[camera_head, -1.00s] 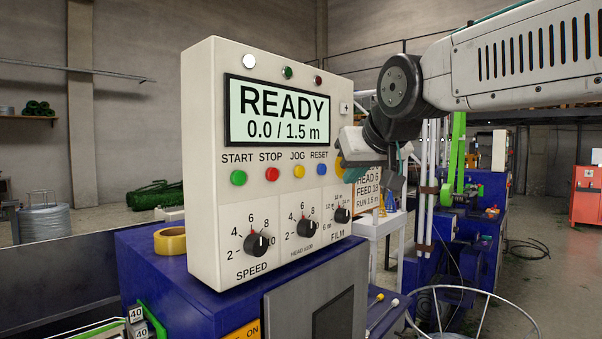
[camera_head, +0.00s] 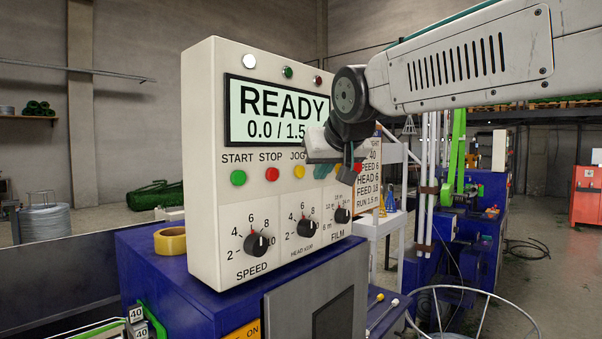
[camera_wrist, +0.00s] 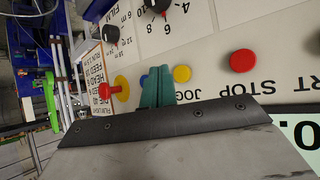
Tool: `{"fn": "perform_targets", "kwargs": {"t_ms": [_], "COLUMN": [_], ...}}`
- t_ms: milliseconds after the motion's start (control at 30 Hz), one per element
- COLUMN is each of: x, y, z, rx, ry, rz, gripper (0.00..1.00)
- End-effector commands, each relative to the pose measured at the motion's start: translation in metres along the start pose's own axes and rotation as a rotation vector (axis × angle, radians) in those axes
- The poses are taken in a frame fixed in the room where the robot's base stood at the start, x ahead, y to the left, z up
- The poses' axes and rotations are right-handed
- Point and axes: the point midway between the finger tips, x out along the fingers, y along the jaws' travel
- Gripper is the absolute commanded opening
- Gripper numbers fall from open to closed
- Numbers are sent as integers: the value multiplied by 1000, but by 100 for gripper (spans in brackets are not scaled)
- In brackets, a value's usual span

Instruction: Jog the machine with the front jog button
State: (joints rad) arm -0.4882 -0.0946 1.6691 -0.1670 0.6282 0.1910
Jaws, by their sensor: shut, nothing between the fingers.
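The yellow JOG button (camera_head: 299,172) sits on the front of the white control box (camera_head: 212,150), under its JOG label, with the red STOP button (camera_head: 272,174) to its left. The JOG button also shows in the wrist view (camera_wrist: 182,74). My gripper (camera_head: 322,171) is shut and empty in front of the panel, just right of the JOG button. In the wrist view its teal fingers (camera_wrist: 158,72) lie beside the button. Whether they touch the panel cannot be told.
A green START button (camera_head: 238,178) is at the left of the row. Three black knobs, including SPEED (camera_head: 257,244), sit below. A red mushroom button on a yellow base (camera_wrist: 120,88) sticks out near the fingers. A tape roll (camera_head: 170,241) lies on the blue cabinet.

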Motion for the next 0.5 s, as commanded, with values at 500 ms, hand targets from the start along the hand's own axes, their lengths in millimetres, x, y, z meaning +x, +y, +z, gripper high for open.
{"fn": "perform_targets", "kwargs": {"t_ms": [500], "x": [14], "y": [-10], "z": [-10], "rx": [0], "ry": [0], "rz": [0], "gripper": [0]}}
